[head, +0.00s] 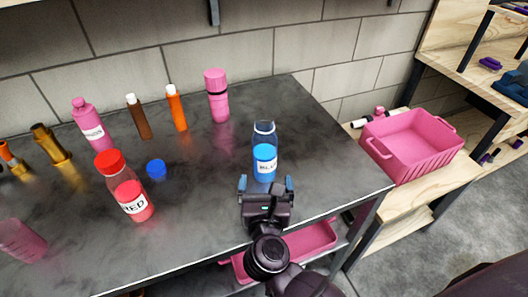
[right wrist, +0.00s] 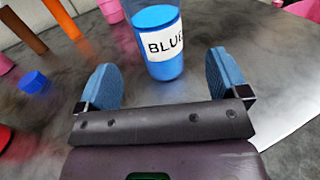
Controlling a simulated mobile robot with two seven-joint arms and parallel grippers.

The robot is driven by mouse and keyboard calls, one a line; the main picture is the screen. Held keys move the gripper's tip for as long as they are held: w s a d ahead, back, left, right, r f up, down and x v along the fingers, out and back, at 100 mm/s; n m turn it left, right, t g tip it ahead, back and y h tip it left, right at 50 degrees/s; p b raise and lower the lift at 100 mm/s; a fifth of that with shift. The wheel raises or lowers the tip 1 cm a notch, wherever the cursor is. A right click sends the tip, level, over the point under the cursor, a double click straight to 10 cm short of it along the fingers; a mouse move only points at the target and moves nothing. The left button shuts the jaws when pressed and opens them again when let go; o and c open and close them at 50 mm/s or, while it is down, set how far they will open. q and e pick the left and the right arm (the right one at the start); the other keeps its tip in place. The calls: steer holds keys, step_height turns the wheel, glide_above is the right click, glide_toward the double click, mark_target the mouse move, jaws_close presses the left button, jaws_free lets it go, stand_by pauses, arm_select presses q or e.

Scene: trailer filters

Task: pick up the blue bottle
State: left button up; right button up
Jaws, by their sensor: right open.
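The blue bottle (head: 264,152) stands upright on the dark table, clear with blue contents and a white label. Its top looks uncapped in the head view. In the right wrist view, the bottle (right wrist: 160,42) is just beyond the fingertips, roughly centred between them, its top cut off by the frame. My right gripper (head: 266,186) is open and empty, in front of the bottle on its near side. In the right wrist view, its two blue-padded fingers (right wrist: 162,80) are spread apart. My left gripper is not in view.
A blue cap (head: 156,169) lies left of the bottle. A red-capped bottle (head: 125,187) stands further left. Pink, brown and orange bottles stand behind, near the wall. A pink crate (head: 413,145) sits on a wooden shelf at right. The tabletop right of the bottle is clear.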

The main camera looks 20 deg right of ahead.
mark_target(265, 165)
steer(key=shift+x, duration=1.5)
steer(key=x, duration=0.3)
steer(key=shift+w+r, duration=0.25)
steer(key=shift+w, duration=0.2)
steer(key=shift+w+d, duration=0.2)
steer(key=shift+w, duration=0.4)
steer(key=c, duration=1.2)
steer(key=shift+r, duration=0.2)
